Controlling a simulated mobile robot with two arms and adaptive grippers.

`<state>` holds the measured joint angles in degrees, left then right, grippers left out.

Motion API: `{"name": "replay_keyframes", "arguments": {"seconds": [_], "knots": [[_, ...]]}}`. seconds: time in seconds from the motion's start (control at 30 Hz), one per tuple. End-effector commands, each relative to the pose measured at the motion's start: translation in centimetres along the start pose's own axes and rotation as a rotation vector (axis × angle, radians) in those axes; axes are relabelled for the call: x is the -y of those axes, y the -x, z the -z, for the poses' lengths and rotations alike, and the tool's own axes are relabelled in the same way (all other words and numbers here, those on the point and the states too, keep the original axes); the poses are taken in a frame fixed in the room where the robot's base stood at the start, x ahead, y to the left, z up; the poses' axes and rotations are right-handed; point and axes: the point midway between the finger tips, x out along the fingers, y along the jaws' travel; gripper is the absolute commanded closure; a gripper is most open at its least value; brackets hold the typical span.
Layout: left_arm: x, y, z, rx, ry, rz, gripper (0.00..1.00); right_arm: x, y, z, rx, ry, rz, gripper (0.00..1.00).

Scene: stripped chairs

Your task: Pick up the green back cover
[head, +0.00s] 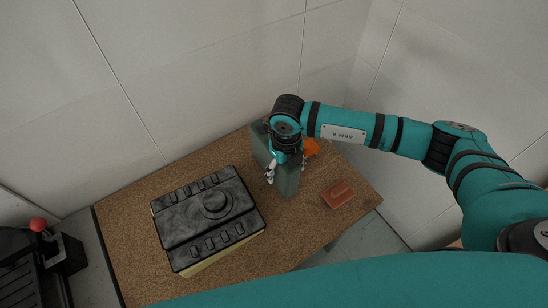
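The green back cover (289,184) is a muted green slab at the far right part of the brown table, behind and right of the black moulded part. My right arm comes in from the right and hides its middle. My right gripper (285,170) points down at the cover, with light fingertips showing at its left and right sides. Whether the fingers press on the cover cannot be made out. The cover seems to be on or just over the tabletop. My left gripper is out of view.
A black moulded part (190,222) on a pale base lies on the brown table (125,230). A reddish-brown block (339,194) lies at the right, and an orange thing (311,148) shows behind the cover. White walls close the back. A red-knobbed lever (38,225) stands lower left.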

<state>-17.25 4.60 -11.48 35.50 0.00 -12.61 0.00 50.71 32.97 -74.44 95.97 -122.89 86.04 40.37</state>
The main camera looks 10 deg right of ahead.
Motion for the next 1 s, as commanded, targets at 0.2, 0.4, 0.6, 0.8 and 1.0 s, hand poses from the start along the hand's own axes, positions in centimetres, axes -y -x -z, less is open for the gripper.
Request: {"name": "replay_keyframes", "arguments": {"seconds": [0.2,0.4,0.6,0.8,1.0], "knots": [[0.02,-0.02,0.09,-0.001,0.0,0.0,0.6,-0.01,0.03,0.01,0.0,0.0,0.0,0.46],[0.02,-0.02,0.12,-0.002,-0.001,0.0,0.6,0.0,0.04,0.01,0.0,0.0,0.0,0.72],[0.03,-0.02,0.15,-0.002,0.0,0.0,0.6,0.0,0.05,0.01,0.0,0.0,0.0,0.98],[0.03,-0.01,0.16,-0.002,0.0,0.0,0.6,0.0,0.09,-0.02,0.0,0.0,0.0,1.0],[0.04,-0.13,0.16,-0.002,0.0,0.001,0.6,0.01,0.91,-0.08,0.002,0.001,0.0,1.0]]}}
